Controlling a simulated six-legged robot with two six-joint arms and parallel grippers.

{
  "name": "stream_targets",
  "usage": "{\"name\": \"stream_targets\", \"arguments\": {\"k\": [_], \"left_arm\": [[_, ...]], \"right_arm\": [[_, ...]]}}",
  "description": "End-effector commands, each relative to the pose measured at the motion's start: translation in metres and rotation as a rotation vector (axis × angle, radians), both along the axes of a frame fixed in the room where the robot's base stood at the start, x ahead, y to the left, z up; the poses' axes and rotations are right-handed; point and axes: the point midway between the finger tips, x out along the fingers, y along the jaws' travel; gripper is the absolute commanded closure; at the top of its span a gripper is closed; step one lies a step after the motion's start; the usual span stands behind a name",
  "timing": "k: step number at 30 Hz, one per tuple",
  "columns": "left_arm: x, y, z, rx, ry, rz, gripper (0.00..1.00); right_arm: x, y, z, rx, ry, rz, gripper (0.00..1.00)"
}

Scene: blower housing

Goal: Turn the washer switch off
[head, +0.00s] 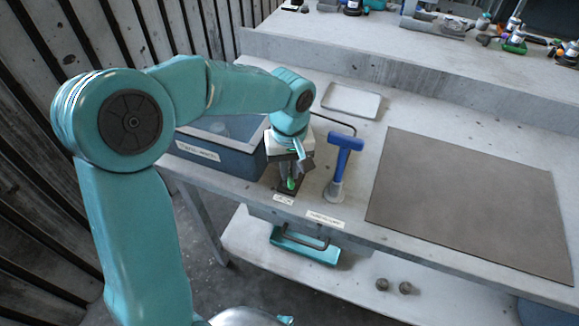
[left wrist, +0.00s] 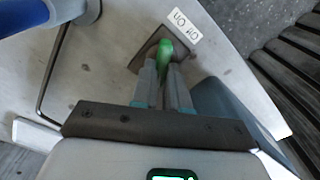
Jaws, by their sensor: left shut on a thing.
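A white label (left wrist: 186,21) that seems to read on/off lies beside the base. The lever's lower part is partly hidden by the fingers. My right gripper is not seen.
A blue T-handled tool (head: 344,158) stands in a grey holder just right of the gripper. The blue-grey bin (head: 225,165) is close on the left. A white tray (head: 351,101) lies behind. A brown mat (head: 470,200) covers the right of the bench.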

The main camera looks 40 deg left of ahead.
Motion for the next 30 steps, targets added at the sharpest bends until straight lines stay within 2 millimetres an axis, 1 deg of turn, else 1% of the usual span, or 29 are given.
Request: {"name": "stream_targets", "arguments": {"k": [1, 3, 11, 14, 17, 20, 27, 30], "left_arm": [[0.001, 0.000, 0.002, -0.001, -0.004, 0.004, 0.80], [0.000, 0.000, 0.002, -0.001, -0.004, 0.004, 0.61], [0.000, 0.000, 0.001, 0.000, -0.001, 0.002, 0.61], [0.000, 0.000, 0.006, 0.000, -0.001, 0.001, 0.61], [0.001, 0.000, 0.020, 0.000, -0.004, 0.002, 0.61], [0.001, 0.000, 0.045, -0.001, -0.008, 0.002, 0.61], [0.001, 0.000, 0.110, -0.001, -0.007, 0.002, 0.61], [0.001, 0.000, 0.132, -0.001, -0.006, 0.002, 0.61]], "right_arm": [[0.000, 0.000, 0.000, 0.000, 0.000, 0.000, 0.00], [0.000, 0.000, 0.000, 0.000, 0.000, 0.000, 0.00], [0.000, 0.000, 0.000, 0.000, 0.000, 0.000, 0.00], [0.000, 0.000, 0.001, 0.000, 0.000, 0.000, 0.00], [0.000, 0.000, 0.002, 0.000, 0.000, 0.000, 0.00], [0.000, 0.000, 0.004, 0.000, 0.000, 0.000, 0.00], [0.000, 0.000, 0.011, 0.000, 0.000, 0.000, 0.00], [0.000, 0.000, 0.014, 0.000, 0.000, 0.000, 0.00]]}}
